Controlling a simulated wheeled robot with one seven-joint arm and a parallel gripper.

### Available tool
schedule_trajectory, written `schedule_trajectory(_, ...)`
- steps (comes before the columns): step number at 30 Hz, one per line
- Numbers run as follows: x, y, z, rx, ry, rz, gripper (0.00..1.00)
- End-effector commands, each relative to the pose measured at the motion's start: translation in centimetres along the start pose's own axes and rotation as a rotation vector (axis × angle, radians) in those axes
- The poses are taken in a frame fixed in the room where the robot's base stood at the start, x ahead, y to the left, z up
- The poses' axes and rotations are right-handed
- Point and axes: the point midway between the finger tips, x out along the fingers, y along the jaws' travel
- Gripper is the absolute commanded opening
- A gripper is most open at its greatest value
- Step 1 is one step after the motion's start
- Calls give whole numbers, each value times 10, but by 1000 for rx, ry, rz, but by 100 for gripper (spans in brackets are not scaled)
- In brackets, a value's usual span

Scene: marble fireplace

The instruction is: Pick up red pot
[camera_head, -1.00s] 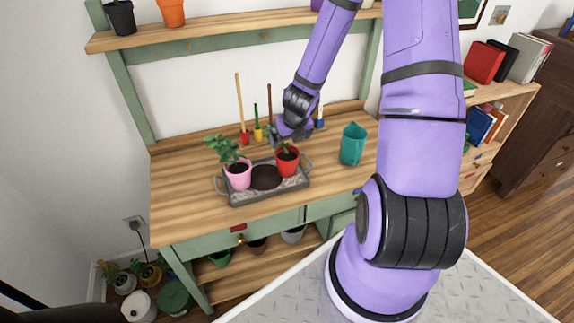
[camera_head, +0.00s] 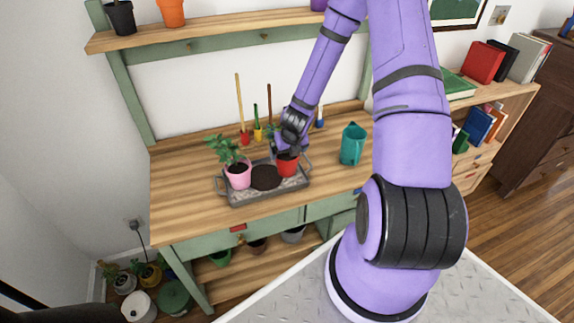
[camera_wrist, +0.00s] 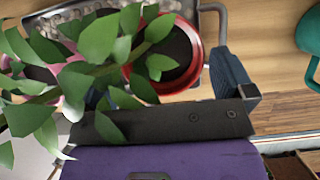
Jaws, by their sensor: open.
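The red pot (camera_head: 287,168) stands upright at the right end of a metal tray (camera_head: 238,199) on the wooden bench. My gripper (camera_head: 287,150) is over the pot from above and hides its plant in the head view. In the wrist view the red pot (camera_wrist: 192,75) shows its rim and dark soil, with green leaves crossing the picture close to the camera. One dark finger stands just right of the rim; the other is mostly hidden by leaves at the left. The gripper (camera_wrist: 158,80) is open, and I cannot tell whether a finger touches the pot.
A pink pot (camera_head: 238,180) with a leafy plant stands at the tray's left end, with a dark soil patch (camera_head: 265,178) between the pots. A teal watering can (camera_head: 352,145) stands to the right. Upright tools stand behind the tray. The bench's left part is clear.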

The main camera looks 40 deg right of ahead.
Motion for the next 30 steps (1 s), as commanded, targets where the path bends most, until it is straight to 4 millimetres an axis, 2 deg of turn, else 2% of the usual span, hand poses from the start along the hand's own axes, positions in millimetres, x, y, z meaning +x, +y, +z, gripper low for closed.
schedule_trajectory(6,23,0,1,0,-1,0,100)
schedule_trajectory(15,27,-1,1,0,-1,0,100)
schedule_trajectory(16,27,-1,1,0,-1,0,98)
schedule_trajectory(17,27,-1,1,0,-1,0,91)
schedule_trajectory(24,26,-1,1,0,-1,0,36)
schedule_trajectory(30,26,-1,1,0,-2,0,34)
